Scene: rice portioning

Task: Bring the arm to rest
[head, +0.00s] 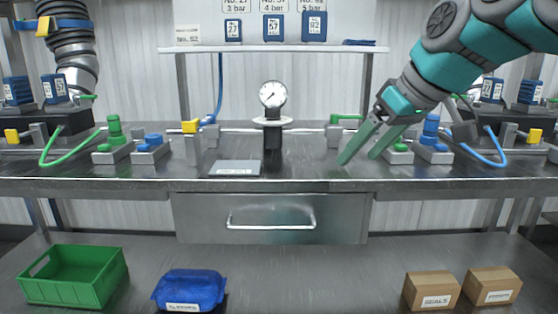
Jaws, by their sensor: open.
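My gripper (358,158) is at the right of the steel bench (290,186), with my teal arm reaching in from the upper right. Its two green fingers point down and to the left, apart, with nothing visible between them. The fingertips are low, close to the bench top near its front edge; I cannot tell whether they touch it. A green-capped fitting (398,147) is just right of the fingers and partly hidden by them.
A round gauge (272,96) stands mid-bench, with a flat grey plate (235,168) to its left. Blue and green hoses and fittings fill both sides. A closed drawer (271,220) is below. A green crate (75,276), a blue bag (189,289) and two cardboard boxes (431,291) sit on the lower shelf.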

